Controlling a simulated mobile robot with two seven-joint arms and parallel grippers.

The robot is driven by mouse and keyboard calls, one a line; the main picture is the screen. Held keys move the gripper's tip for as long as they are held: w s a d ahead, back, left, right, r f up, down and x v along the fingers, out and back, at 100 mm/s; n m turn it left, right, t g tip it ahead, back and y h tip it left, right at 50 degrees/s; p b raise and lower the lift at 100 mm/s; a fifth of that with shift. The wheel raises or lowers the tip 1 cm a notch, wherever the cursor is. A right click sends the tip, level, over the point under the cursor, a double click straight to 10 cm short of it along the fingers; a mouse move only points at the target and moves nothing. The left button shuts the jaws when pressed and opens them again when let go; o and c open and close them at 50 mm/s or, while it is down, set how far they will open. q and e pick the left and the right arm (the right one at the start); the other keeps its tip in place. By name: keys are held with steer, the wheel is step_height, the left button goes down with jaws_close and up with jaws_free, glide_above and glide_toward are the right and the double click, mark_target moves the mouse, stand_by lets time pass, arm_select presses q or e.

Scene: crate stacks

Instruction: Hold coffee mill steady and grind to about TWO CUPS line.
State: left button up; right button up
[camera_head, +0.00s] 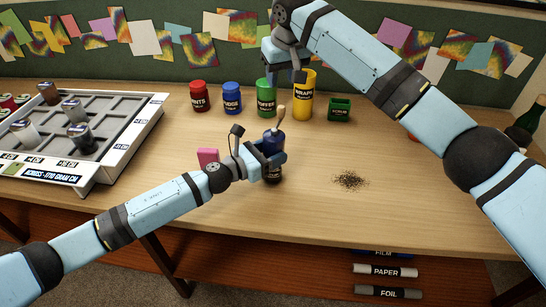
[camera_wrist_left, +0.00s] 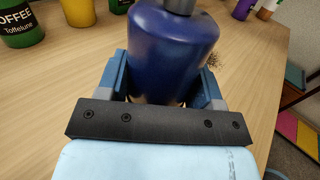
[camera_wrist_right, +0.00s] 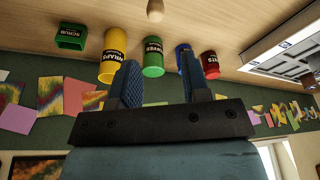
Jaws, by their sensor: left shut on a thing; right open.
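The coffee mill (camera_head: 272,142) is dark blue and stands upright on the table, with a wooden knob (camera_head: 282,112) at its top. My left gripper (camera_head: 270,162) is shut around the mill's body; the left wrist view shows the blue mill (camera_wrist_left: 175,45) between its fingers. My right gripper (camera_head: 286,64) is open and empty, raised above and behind the mill. In the right wrist view, the wooden knob (camera_wrist_right: 155,11) shows at the top edge, ahead of the open fingers (camera_wrist_right: 160,78) and apart from them. The TWO CUPS line cannot be seen.
Dark grounds (camera_head: 350,180) lie on the table right of the mill. Red (camera_head: 198,97), blue (camera_head: 232,97), green (camera_head: 264,92) and yellow (camera_head: 303,95) containers stand behind. A green box (camera_head: 339,110) is beside them. A pink block (camera_head: 208,157) and a grey tray (camera_head: 95,165) are left.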

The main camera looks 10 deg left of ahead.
mark_target(281, 108)
steer(key=shift+f, duration=4.4)
